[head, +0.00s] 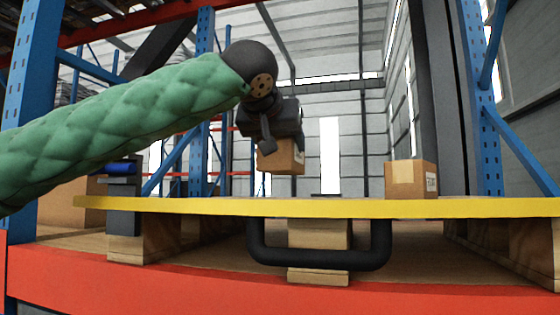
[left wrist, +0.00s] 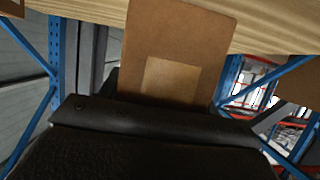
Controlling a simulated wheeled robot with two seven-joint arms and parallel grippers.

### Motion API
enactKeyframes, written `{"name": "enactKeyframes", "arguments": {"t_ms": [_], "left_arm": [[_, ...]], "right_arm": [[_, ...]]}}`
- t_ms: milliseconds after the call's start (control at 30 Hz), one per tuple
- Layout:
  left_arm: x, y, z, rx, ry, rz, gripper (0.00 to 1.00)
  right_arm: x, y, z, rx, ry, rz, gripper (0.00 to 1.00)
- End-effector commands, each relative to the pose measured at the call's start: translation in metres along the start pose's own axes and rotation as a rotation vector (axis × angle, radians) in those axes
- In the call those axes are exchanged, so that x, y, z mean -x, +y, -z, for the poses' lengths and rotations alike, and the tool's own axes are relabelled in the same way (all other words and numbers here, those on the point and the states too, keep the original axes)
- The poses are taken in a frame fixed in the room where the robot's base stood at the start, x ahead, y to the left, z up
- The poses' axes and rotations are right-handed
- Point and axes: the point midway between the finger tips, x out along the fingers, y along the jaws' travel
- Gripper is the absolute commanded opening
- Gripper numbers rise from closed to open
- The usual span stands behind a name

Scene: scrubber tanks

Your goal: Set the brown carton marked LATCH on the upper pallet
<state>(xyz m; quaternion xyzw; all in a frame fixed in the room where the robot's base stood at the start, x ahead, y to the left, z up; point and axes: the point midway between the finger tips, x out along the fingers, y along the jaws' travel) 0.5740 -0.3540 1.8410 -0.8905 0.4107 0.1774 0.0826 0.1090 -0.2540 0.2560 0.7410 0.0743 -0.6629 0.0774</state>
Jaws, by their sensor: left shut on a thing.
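My left gripper (head: 268,143) is shut on a brown carton (head: 285,157), which hangs above the upper pallet (head: 200,206) with a visible gap under it. The pallet has a yellow front edge. The carton has a pale label on its right side, too small to read. In the left wrist view the held carton (left wrist: 180,35) shows a tan tape patch, and the dark gripper (left wrist: 150,108) covers its near end. Pale wood grain lies beyond it. My right gripper is not in view.
A second brown carton (head: 411,179) with a label stands on the pallet at the right. Blue uprights (head: 478,100) flank the bay, and a red beam (head: 200,285) runs below. The deck left of the second carton looks clear.

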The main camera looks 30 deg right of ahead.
Motion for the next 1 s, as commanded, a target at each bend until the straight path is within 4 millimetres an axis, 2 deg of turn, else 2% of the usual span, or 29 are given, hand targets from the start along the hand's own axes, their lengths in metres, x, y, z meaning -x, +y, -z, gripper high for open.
{"name": "enactKeyframes", "arguments": {"t_ms": [100, 267, 367, 633, 800, 1000], "left_arm": [[-0.015, -0.006, 0.001, 0.001, -0.002, 0.0, 0.31], [-0.028, -0.01, -0.004, 0.0, 0.001, 0.0, 0.31], [-0.03, -0.011, -0.007, 0.0, 0.0, 0.0, 0.31], [-0.041, -0.01, -0.034, 0.0, 0.0, 0.0, 0.31], [-0.044, -0.01, -0.042, 0.0, 0.001, 0.0, 0.31], [-0.045, -0.01, -0.043, 0.0, 0.001, 0.0, 0.31]], "right_arm": [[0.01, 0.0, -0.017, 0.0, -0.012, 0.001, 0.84], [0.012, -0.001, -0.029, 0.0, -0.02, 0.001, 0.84], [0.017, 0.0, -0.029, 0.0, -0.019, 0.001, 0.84], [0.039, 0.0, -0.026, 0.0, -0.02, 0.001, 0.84], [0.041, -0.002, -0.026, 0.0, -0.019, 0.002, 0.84], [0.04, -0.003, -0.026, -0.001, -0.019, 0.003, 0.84]]}}
